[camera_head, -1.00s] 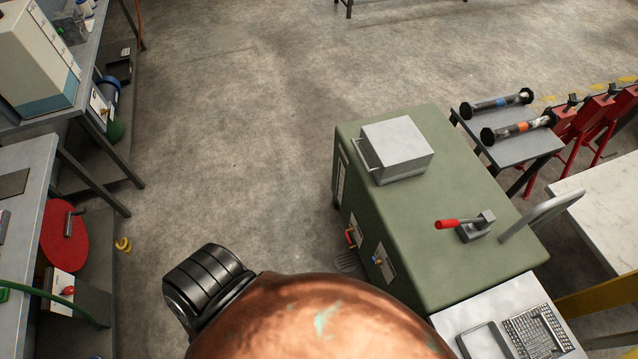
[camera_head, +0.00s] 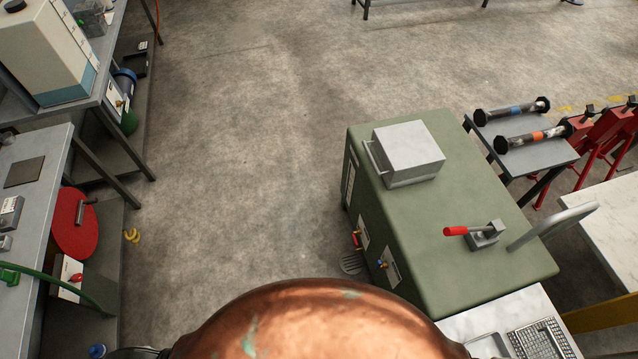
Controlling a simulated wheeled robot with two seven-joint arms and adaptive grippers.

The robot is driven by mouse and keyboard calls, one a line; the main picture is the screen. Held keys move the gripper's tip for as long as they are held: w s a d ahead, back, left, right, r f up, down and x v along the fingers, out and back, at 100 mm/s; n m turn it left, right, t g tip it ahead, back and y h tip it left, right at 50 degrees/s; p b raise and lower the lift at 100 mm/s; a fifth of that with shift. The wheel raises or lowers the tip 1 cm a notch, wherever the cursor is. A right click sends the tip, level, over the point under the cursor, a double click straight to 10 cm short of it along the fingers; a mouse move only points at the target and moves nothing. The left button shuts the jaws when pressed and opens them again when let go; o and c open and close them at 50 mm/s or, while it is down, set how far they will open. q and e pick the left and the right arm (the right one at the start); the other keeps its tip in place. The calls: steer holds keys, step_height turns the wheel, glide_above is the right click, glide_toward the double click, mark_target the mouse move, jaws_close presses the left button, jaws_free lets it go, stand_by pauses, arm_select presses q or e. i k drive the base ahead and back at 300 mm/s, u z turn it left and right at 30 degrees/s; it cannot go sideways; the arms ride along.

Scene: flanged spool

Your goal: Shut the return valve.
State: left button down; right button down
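Two small valves sit on the left side of the green cabinet (camera_head: 450,205). One has a red handle (camera_head: 357,240) and the other a blue handle (camera_head: 383,264), each by a pale plate. Another red handle (camera_head: 77,278) is on a white plate at the lower left, beside a green hose. The labels are too small to read, so I cannot tell which valve is the return valve or whether any is open. Neither of my grippers shows, and the bottom middle of the view is blocked.
Workbenches (camera_head: 45,150) line the left, with a red disc (camera_head: 75,222) below. A grey box (camera_head: 409,152) and a red-gripped lever (camera_head: 478,233) are on the cabinet. Two flanged spools (camera_head: 512,110) lie on a small table at right. The middle floor (camera_head: 240,160) is clear.

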mark_target(380, 265)
steer(key=u, duration=0.4)
steer(key=k, duration=0.7)
steer(key=z, duration=0.95)
steer(key=i, duration=0.95)
steer(key=u, duration=0.05)
steer(key=k, duration=0.6)
steer(key=z, duration=1)
steer(key=i, duration=0.2)
steer(key=u, duration=1)
